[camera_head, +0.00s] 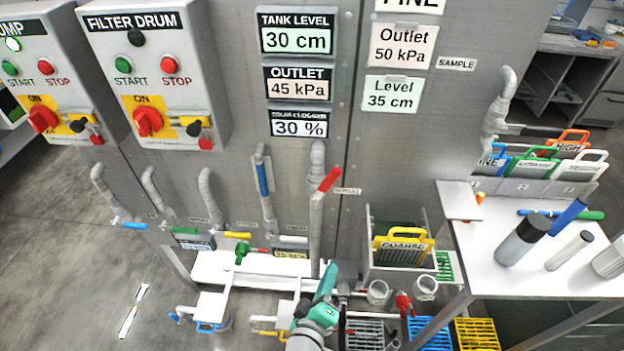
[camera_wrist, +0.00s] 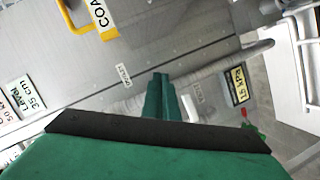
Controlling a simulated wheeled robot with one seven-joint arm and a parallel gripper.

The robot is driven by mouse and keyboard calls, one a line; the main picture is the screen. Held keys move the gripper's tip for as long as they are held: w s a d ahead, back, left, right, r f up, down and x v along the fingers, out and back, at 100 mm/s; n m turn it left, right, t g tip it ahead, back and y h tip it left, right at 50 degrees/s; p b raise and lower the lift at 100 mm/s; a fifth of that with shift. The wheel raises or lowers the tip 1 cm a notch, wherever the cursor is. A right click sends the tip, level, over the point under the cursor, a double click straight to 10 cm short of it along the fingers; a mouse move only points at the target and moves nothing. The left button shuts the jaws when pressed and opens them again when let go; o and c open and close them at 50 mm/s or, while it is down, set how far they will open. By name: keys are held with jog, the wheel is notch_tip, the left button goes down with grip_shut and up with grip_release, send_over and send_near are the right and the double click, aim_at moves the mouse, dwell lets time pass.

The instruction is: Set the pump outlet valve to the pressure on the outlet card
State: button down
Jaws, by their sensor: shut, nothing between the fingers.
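The outlet card (camera_head: 403,46) on the panel reads "Outlet 50 kPa". The outlet display (camera_head: 297,83) reads 45 kPa. A red lever (camera_head: 329,180) sits tilted on the thick vertical pipe (camera_head: 317,235), beside a small label that appears to read "OUTLET" in the wrist view (camera_wrist: 122,75). My gripper (camera_head: 328,275) is shut and empty, below the red lever and apart from it in the head view. Its green fingers also show in the wrist view (camera_wrist: 160,95), in front of the pipe. The red lever cannot be made out in the wrist view.
Other valves with blue (camera_head: 263,178), green and yellow handles line the panel's left. A bin with a yellow-handled COARSE screen (camera_head: 402,245) stands right of my gripper. A white table (camera_head: 500,240) with cylinders is further right. Low white platforms and small valves lie below.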

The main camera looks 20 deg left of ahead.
jog(key=w+a+r+h, duration=0.1)
jog(key=w+a+r, duration=0.1)
jog(key=r, duration=0.3)
jog(key=w+a+r+h, duration=0.1)
jog(key=w+a+r, duration=0.1)
jog(key=a+r, duration=0.1)
jog(key=w+a+r+h, duration=0.2)
jog(key=a+r, duration=0.1)
jog(key=r, duration=0.3)
jog(key=shift+w+a+r+t, duration=0.25)
jog(key=shift+a+r+t, duration=0.05)
jog(key=shift+r+t, duration=0.1)
jog(key=s+a+r+m+g+h, duration=0.2)
jog(key=s+a+r, duration=0.15)
jog(key=r, duration=0.25)
jog(key=s+a+r+m+g+h, duration=0.1)
jog(key=s+a+r, duration=0.25)
jog(key=r, duration=0.35)
send_over(317, 199)
jog(key=s, duration=0.3)
jog(key=shift+w+a+f, duration=0.15)
jog(key=shift+f, duration=2.25)
